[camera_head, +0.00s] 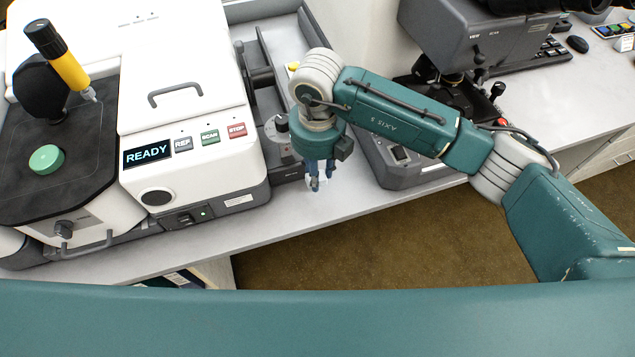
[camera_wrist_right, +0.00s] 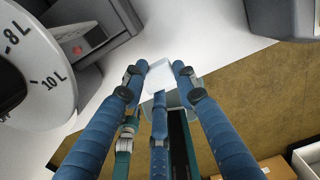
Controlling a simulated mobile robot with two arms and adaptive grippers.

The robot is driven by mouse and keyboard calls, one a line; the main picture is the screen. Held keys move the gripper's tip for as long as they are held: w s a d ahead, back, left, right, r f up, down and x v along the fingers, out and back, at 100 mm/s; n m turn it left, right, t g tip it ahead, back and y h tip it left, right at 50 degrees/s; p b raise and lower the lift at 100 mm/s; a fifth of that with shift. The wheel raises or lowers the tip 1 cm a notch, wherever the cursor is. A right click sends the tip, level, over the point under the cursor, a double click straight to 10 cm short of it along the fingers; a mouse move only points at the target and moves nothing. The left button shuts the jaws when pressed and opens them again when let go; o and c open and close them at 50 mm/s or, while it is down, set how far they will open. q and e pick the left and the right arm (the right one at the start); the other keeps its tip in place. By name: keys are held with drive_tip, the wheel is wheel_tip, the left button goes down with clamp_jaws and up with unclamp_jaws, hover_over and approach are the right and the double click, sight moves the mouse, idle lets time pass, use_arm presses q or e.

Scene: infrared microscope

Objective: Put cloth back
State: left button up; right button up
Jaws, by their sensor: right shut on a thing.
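My right gripper (camera_head: 318,182) points down over the front edge of the bench, between the white instrument and the grey microscope base. In the right wrist view my right gripper (camera_wrist_right: 158,78) has its blue fingers closed around a small white piece, which looks like the cloth (camera_wrist_right: 159,74). The cloth sits at the fingertips, with bench and floor behind it. In the head view the cloth is too small to make out clearly at the fingertips. My left gripper is not in view.
The white instrument (camera_head: 190,95) with a READY screen (camera_head: 147,153) stands left of the gripper. The microscope (camera_head: 440,45) stands to the right. A numbered dial (camera_wrist_right: 28,70) is close at left in the wrist view. Bare bench (camera_head: 345,175) lies between them; floor is in front.

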sight(317, 196)
wheel_tip(317, 196, down, 6)
drive_tip(key=shift+r+p, duration=0.1)
drive_tip(key=shift+p, duration=0.3)
drive_tip(key=shift+f, duration=0.3)
drive_tip(key=shift+f, duration=0.1)
drive_tip(key=shift+f, duration=0.15)
drive_tip(key=o, duration=1)
drive_tip(key=shift+r, duration=0.25)
